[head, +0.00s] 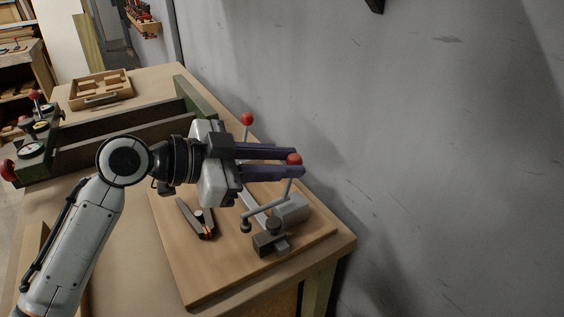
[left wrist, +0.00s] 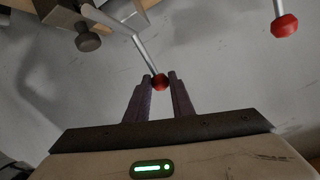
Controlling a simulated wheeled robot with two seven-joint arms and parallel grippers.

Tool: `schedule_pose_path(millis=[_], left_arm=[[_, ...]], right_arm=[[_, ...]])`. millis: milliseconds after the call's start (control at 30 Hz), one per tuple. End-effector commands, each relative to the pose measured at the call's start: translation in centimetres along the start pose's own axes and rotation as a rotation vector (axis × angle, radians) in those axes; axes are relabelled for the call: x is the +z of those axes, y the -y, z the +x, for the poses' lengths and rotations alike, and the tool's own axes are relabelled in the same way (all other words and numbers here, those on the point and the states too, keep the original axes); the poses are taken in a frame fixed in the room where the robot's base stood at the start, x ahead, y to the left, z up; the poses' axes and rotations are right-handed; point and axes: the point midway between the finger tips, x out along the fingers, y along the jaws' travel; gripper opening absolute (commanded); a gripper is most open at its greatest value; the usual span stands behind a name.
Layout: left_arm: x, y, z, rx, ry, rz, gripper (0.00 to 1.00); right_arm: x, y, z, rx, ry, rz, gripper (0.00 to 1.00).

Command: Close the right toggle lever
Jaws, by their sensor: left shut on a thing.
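The right toggle lever (head: 289,188) is a grey rod with a red ball knob (head: 294,159). It stands nearly upright from its grey clamp body (head: 292,208) on the press board. My left gripper (head: 298,162) reaches in from the left with its dark purple fingers around this knob. In the left wrist view the red knob (left wrist: 160,83) sits between the fingertips, with the rod running up and to the left. The left gripper is shut on it. The other lever's red knob (head: 247,119) stands further back, apart from the fingers. My right gripper is not in view.
The clamp's arm ends in a dark spindle (head: 246,226) above the wooden board (head: 205,280). A wooden tray (head: 100,90) is at the back. A grey wall (head: 430,150) rises close on the right.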

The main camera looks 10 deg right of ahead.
Motion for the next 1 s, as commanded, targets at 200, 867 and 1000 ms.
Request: schedule_pose_path(millis=[200,867,1000], left_arm=[[0.7,-0.2,0.0,0.006,0.015,-0.006,0.00],[0.5,0.0,-2.0,0.001,0.010,0.000,0.40],[0.5,0.0,-4.8,0.000,0.012,-0.002,0.40]], right_arm=[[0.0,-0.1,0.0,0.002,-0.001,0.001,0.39],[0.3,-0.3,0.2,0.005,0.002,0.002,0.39],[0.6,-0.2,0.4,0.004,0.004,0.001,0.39]])
